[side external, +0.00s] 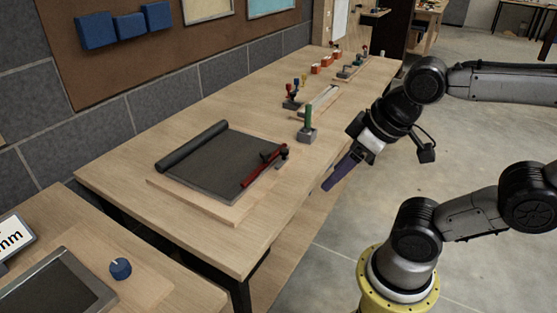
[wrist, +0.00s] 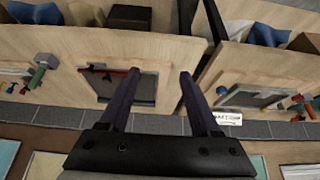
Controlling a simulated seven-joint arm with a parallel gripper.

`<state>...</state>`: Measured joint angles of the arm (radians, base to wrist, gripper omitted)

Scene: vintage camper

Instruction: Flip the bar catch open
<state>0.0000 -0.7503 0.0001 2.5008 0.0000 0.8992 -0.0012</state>
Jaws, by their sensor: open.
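A red bar (side external: 264,166) with a dark pivot or bracket lies along the right edge of a dark sheet (side external: 215,160), which has a rolled far-left edge and sits on a light wooden board (side external: 190,198). This looks like the bar catch; whether it is latched is too small to tell. In the wrist view the red bar (wrist: 97,67) shows small, at the edge of the dark panel, left of the left finger. My gripper (side external: 330,185), with purple fingers, hangs to the right of the bench, apart from the bar. In the wrist view my gripper (wrist: 160,74) is open and empty.
A green upright handle (side external: 308,117) on a grey base stands behind the board. Red and blue knobs (side external: 292,90) and orange blocks (side external: 321,66) sit farther back. A second bench with a blue knob (side external: 120,268) is at front left. Open floor lies right of the bench.

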